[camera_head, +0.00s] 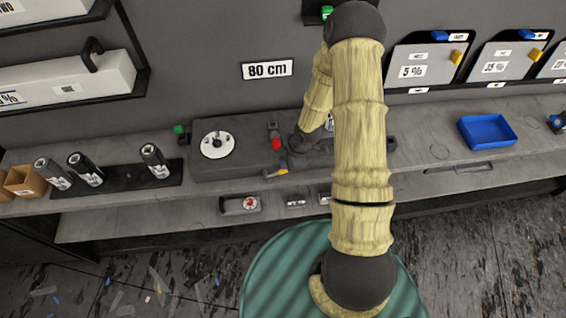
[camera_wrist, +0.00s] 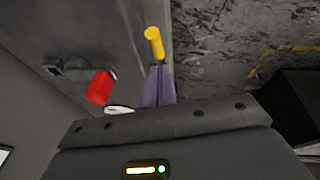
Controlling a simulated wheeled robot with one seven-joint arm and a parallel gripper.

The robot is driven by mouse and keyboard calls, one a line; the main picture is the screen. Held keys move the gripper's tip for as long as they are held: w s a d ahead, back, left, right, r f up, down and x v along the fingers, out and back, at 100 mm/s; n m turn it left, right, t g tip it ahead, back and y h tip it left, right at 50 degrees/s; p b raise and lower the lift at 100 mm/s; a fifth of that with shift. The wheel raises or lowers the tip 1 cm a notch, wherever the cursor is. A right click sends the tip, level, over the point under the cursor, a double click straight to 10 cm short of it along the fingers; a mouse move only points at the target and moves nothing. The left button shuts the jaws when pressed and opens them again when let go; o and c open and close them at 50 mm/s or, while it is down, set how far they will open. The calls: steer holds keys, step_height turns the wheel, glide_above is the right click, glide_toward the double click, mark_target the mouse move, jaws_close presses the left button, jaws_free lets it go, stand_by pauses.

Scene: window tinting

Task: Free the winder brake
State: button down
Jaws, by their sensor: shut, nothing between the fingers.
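The winder (camera_head: 240,140) is a long dark grey box on the bench, with a white disc on its left part. A red knob (camera_head: 276,143) stands near its middle, and a yellow-tipped lever (camera_head: 277,172) juts out at its front edge. I cannot tell for sure which is the brake. In the wrist view the yellow grip (camera_wrist: 154,42) lies just past the fingertips, and the red piece (camera_wrist: 100,88) is to their left. My gripper (camera_wrist: 158,70) is shut and empty, close to the yellow grip; I cannot tell if they touch. My wrist hides part of the winder.
Small items, one with a red button (camera_head: 250,203), lie on the lower shelf. A blue tray (camera_head: 488,131) is at the right. Sample panels and an "80 cm" sign (camera_head: 267,69) hang on the wall.

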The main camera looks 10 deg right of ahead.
steer(key=v, duration=1.1)
steer(key=shift+a+p, duration=0.15)
steer(key=shift+p, duration=0.15)
steer(key=shift+s, duration=0.1)
steer(key=s+a+r+m+h+b, duration=0.1)
steer(key=s+r+m+b, duration=0.5)
steer(key=m, duration=1.2)
steer(key=s+r+h, duration=0.1)
steer(key=s+r, duration=0.3)
steer(key=shift+s+a+t+h, duration=0.3)
steer(key=shift+a+h, duration=0.05)
steer(key=shift+h, duration=0.05)
